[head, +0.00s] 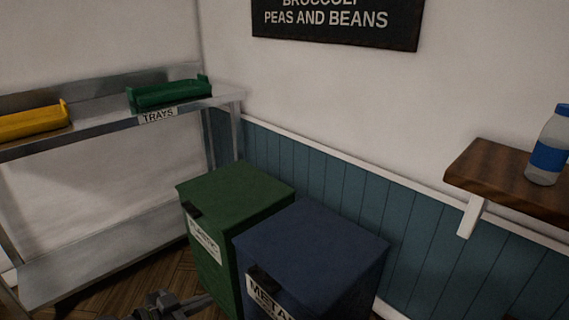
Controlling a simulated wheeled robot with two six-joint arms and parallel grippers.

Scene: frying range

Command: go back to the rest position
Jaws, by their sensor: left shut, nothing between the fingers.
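My left gripper (160,304) shows at the bottom edge of the head view, low over the wooden floor and left of the green bin. It is shut with nothing in it. Part of it is dark and cut off by the frame edge. My right gripper is not in this view.
A green bin (235,190) and a blue bin (312,250) labelled METAL stand against the wall. A steel shelf (100,117) marked TRAYS holds a yellow tray (33,121) and a green tray (168,95). A wooden wall shelf (490,172) at right holds a bottle (549,150).

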